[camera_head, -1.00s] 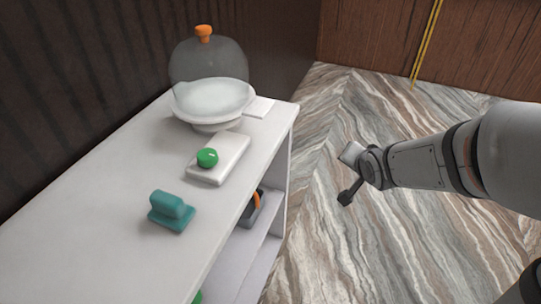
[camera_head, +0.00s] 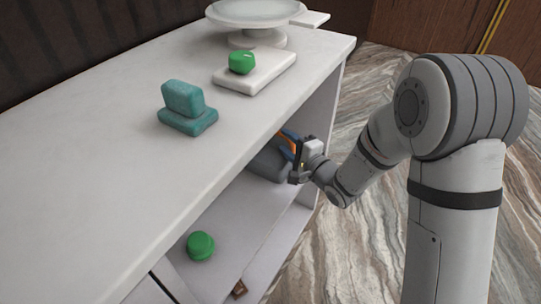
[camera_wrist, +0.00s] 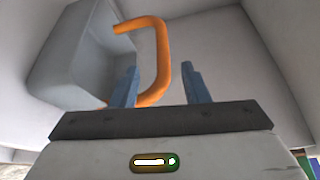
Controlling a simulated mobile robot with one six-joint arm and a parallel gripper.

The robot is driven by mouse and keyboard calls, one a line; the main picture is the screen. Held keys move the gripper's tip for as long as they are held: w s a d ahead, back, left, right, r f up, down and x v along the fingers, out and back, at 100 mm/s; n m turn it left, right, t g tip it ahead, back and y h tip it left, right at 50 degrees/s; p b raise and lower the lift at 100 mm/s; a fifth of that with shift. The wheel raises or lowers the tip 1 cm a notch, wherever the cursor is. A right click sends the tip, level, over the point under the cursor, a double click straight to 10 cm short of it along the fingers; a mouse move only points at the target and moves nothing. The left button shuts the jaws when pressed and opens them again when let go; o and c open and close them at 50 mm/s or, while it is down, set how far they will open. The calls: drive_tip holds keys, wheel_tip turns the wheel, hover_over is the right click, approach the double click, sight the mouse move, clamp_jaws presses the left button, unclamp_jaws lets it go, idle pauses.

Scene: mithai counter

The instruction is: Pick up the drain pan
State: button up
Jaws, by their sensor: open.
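The drain pan, a grey box-like pan with an orange loop handle, sits on the shelf under the counter. It is partly hidden by the counter top in the head view (camera_head: 268,163). It also shows in the wrist view (camera_wrist: 80,65), upper left. My gripper (camera_head: 291,143) reaches into the shelf opening at the handle. In the wrist view my gripper (camera_wrist: 160,80) is open, with its blue fingers apart. The upright part of the orange handle (camera_wrist: 162,50) appears between them. I cannot tell whether a finger touches it.
On the white counter (camera_head: 110,185) stand a teal block-shaped thing (camera_head: 185,108), a white slab (camera_head: 265,75) with a green knob-like thing (camera_head: 242,62), and a white cake stand (camera_head: 257,14). A green round thing (camera_head: 200,246) lies on the shelf.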

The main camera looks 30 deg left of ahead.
drive_tip(key=b+x, duration=0.2)
drive_tip(key=x, duration=0.3)
drive_tip(key=shift+s+a+r, duration=0.1)
drive_tip(key=shift+a+r, duration=0.1)
drive_tip(key=shift+a, duration=0.1)
drive_tip(key=shift+d, duration=0.1)
clamp_jaws()
